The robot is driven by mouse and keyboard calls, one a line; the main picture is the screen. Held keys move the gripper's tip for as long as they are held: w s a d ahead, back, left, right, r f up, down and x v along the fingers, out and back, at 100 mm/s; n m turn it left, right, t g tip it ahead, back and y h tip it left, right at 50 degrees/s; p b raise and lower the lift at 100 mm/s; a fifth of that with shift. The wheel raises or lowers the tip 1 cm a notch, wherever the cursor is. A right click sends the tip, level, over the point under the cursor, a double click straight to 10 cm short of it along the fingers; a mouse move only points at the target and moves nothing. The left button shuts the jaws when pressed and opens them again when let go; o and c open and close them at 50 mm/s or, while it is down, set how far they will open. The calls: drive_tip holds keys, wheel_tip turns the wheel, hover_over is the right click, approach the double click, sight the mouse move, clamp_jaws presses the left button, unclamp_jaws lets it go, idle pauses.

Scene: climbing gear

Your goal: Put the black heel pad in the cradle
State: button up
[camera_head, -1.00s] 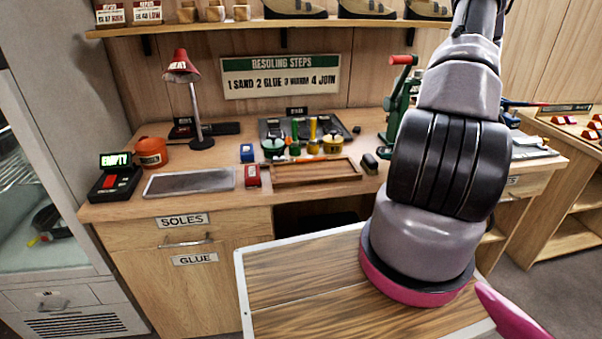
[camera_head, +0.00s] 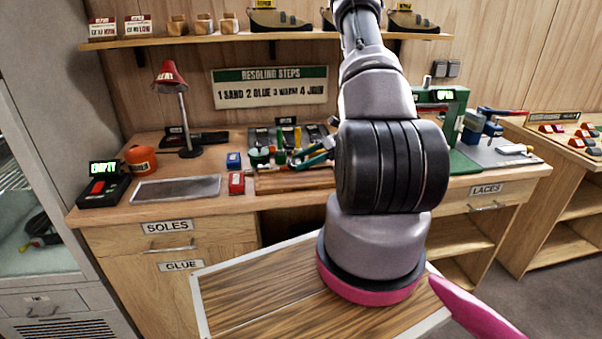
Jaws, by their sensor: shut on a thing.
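My gripper (camera_head: 312,155) shows only in part, small and teal and dark, just left of my arm's thick black joint. It is over the back part of the low wooden tray (camera_head: 275,184) on the bench. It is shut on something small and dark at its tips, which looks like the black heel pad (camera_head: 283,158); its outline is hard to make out. I cannot tell for sure which thing is the cradle. My arm hides the bench to the right of the tray.
Small pots and upright tools stand behind the tray. A red lamp (camera_head: 170,75) stands behind. A green machine (camera_head: 445,105) stands right of my arm.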

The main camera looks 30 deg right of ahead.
sight(305, 177)
drive_tip(key=shift+f, duration=2.1)
drive_tip(key=shift+f, duration=0.1)
drive_tip(key=o, duration=1.2)
drive_tip(key=shift+d, duration=0.1)
drive_tip(key=shift+s+d+r, duration=0.1)
drive_tip(key=shift+d+r, duration=0.15)
drive_tip(key=shift+d, duration=0.05)
drive_tip(key=v, duration=1.1)
drive_tip(key=shift+d+r, duration=0.1)
